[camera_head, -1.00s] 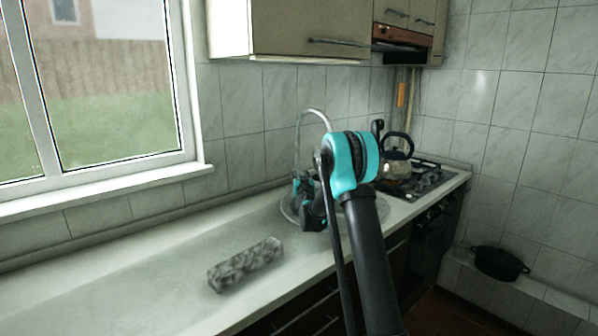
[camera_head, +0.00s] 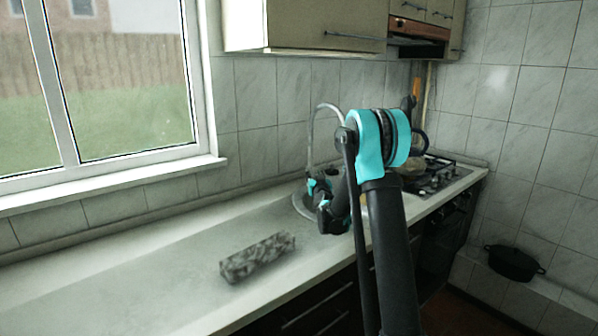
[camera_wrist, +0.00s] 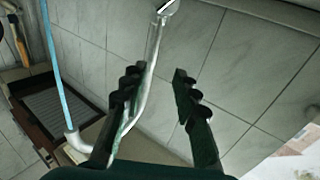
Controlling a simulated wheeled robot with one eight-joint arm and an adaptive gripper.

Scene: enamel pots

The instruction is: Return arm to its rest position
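My arm rises from the bottom of the head view, bends at its teal joint and reaches toward the sink. My gripper (camera_wrist: 155,82) is open in the wrist view, its two dark fingers well apart with nothing between them. In the head view my gripper is mostly hidden behind my arm. The grey faucet pipe (camera_wrist: 152,50) shows behind the left finger in the wrist view; I cannot tell if they touch. The faucet (camera_head: 313,125) also arches behind my arm in the head view.
A grey mottled block (camera_head: 258,258) lies on the counter (camera_head: 130,270). A kettle, partly hidden by my arm, stands on the stove (camera_head: 440,175). A black pot (camera_head: 514,262) sits on a low tiled ledge at right. Cabinets (camera_head: 310,25) hang above. The left counter is clear.

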